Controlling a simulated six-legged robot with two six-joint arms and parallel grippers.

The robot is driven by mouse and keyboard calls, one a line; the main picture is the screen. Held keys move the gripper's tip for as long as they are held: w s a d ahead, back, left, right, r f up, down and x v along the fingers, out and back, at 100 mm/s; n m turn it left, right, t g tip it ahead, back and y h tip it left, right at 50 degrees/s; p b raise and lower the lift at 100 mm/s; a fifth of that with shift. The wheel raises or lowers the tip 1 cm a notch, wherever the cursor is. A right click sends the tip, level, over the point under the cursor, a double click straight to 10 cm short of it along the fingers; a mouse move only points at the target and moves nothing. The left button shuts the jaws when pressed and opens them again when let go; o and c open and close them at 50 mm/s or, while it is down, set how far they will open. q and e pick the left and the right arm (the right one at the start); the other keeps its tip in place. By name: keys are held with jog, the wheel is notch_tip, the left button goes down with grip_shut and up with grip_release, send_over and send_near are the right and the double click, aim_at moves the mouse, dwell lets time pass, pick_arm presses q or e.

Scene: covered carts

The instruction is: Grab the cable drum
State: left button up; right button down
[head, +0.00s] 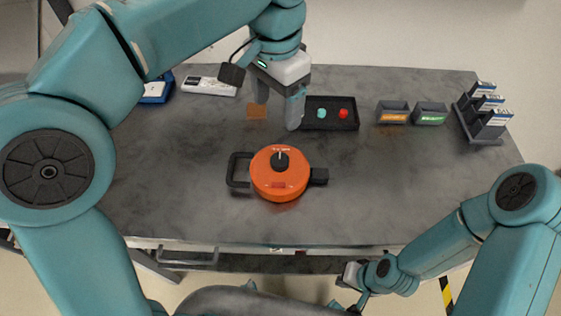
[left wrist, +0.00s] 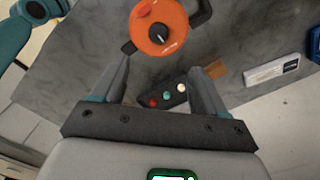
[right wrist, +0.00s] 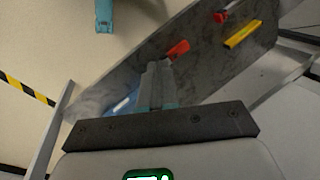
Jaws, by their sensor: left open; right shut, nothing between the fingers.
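The cable drum is an orange round drum (head: 265,186) with a black centre knob, a black loop handle at its left and a black block at its right. It sits flat on the grey tabletop. It also shows at the top of the left wrist view (left wrist: 145,36). My left gripper (head: 277,112) is open and empty above the table, behind the drum and apart from it. In the left wrist view its fingers (left wrist: 160,72) point toward the drum. My right gripper (head: 348,278) is low in front of the table's front edge. Its fingers (right wrist: 157,85) are shut on nothing.
A black tray (head: 330,127) with coloured round pieces lies close to my left gripper. Two small labelled bins (head: 392,113) and a rack of boxes (head: 484,120) stand at the right. A white-labelled box (head: 210,86) and a blue item (head: 157,90) lie back left. The tabletop around the drum is clear.

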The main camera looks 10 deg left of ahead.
pick_arm(q)
jog(key=b, duration=0.2)
send_over(279, 159)
jog(key=f, duration=1)
jog(key=shift+s+a, duration=0.25)
jog(key=shift+s, duration=0.1)
jog(key=shift+w+d+f, duration=0.15)
jog(key=shift+f, duration=1.4)
jog(key=shift+w+d+f, duration=0.1)
jog(key=shift+w+f, duration=0.05)
jog(key=shift+f, duration=1.4)
jog(key=shift+r, duration=0.1)
grip_shut()
